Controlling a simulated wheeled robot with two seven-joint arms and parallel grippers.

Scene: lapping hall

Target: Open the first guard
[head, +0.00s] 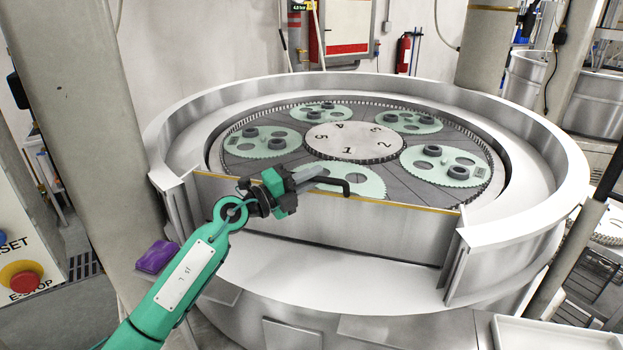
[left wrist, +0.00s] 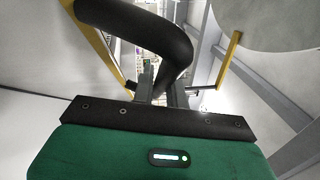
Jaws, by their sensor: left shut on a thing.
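The guard (head: 375,218) is a grey metal panel with a yellow top edge, standing across the front gap of the round machine's wall. Its black bar handle (head: 338,181) sticks up near the top edge. The handle also shows large and curved in the left wrist view (left wrist: 165,35). My left gripper (head: 306,178) is at the handle and shut on it; the fingers hide part of the bar. In the left wrist view the fingertips (left wrist: 164,88) lie beside the bar's lower end. My right gripper is not in view.
Inside the round wall (head: 545,165), pale green toothed discs with dark rings surround a numbered centre plate (head: 352,142). A pillar (head: 75,100) stands close on the left, near an E-stop button (head: 22,280). A purple object (head: 156,257) lies beside my left arm. A pale tray (head: 555,335) is at lower right.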

